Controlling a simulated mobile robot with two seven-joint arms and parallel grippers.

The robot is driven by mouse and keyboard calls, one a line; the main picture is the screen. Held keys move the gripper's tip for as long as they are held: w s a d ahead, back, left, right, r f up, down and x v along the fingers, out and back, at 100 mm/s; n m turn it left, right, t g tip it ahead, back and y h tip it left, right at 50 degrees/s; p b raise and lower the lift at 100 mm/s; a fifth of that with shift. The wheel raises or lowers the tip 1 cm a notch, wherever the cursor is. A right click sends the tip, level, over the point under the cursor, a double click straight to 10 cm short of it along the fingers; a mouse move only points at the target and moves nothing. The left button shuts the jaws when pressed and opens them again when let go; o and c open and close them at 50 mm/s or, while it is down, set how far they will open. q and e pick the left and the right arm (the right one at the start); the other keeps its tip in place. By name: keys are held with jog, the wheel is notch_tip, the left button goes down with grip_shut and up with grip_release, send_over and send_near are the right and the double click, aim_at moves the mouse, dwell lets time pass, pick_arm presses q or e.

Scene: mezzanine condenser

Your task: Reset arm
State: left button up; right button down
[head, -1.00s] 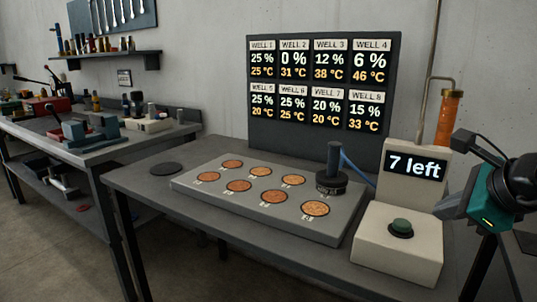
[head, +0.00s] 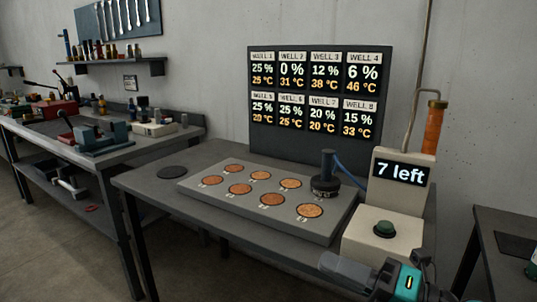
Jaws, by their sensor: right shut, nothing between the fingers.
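My right gripper (head: 338,268), with a teal body and grey fingers, is at the bottom right, in front of the white button box. Its fingers are shut with nothing between them and point left. The white box (head: 368,245) has a dark green button (head: 384,229) and a screen (head: 401,173) reading "7 left". A grey plate (head: 235,213) holds several round copper wells. A black probe with an upright handle (head: 327,173) stands at the plate's back right corner and hides what is under it. My left gripper is not in view.
A dark board (head: 318,143) lists percentages and temperatures for the wells. An orange tube (head: 433,130) stands behind the box. A cluttered workbench (head: 118,155) is at left, another table (head: 510,222) at right.

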jog(key=d+f+m+t+h+p, duration=0.1)
jog(key=d+f+m+t+h, duration=0.3)
jog(key=m, duration=0.6)
jog(key=d+f+m+t+h+p, duration=0.1)
jog(key=d+f+m+t+h, duration=0.15)
jog(key=f+m+h, duration=0.65)
jog(key=s+f+m+g+h+p, duration=0.1)
jog(key=s+f+m+g, duration=0.4)
jog(key=s+f+m, duration=0.7)
notch_tip(320, 180, down, 2)
jog(key=shift+d+m+g+h, duration=0.3)
jog(key=shift+d+g+h, duration=0.05)
jog(key=shift+h, duration=0.25)
